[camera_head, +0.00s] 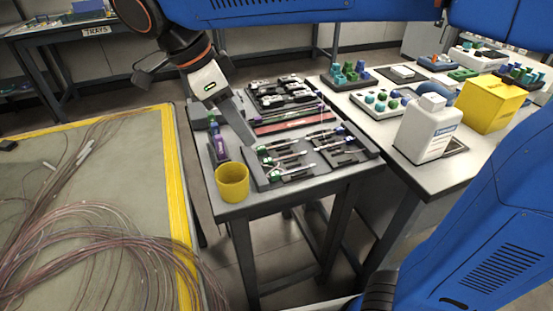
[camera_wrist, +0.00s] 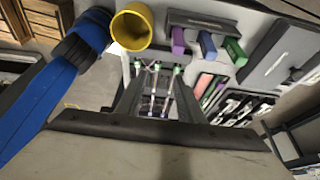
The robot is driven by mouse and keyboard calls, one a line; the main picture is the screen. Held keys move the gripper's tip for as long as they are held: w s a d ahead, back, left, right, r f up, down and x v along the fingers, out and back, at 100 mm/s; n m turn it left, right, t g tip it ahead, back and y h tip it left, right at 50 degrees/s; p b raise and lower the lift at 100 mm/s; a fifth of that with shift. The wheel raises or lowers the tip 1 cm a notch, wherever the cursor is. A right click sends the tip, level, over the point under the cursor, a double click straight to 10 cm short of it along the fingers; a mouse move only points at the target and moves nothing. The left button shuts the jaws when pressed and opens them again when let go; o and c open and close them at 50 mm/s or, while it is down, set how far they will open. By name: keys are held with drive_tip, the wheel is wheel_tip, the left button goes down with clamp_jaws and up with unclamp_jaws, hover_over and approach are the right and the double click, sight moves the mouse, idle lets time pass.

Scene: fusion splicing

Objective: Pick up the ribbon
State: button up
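No single thing is clearly the ribbon. One candidate is a long reddish strip (camera_head: 285,125) in the middle of the small table; a pinkish piece (camera_wrist: 205,84) also shows in the wrist view. My gripper (camera_head: 243,135) points down over the left part of this table, above or beside the tool trays; its exact height is unclear. In the wrist view two dark fingers (camera_wrist: 156,92) stand apart, with slim tools with green ends seen between them. I see nothing held.
A yellow cup (camera_head: 232,182) stands at the table's front left corner, near a purple block (camera_head: 219,149). A white bottle (camera_head: 427,128) and a yellow box (camera_head: 490,103) stand on the right bench. Loose brownish cables (camera_head: 90,235) lie on a yellow-edged table at left.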

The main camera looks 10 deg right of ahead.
sight(266, 160)
drive_tip(key=x, duration=0.4)
drive_tip(key=shift+x, duration=2.7)
drive_tip(key=shift+s+d, duration=0.15)
drive_tip(key=shift+s, duration=0.05)
drive_tip(key=shift+r, duration=0.1)
clamp_jaws()
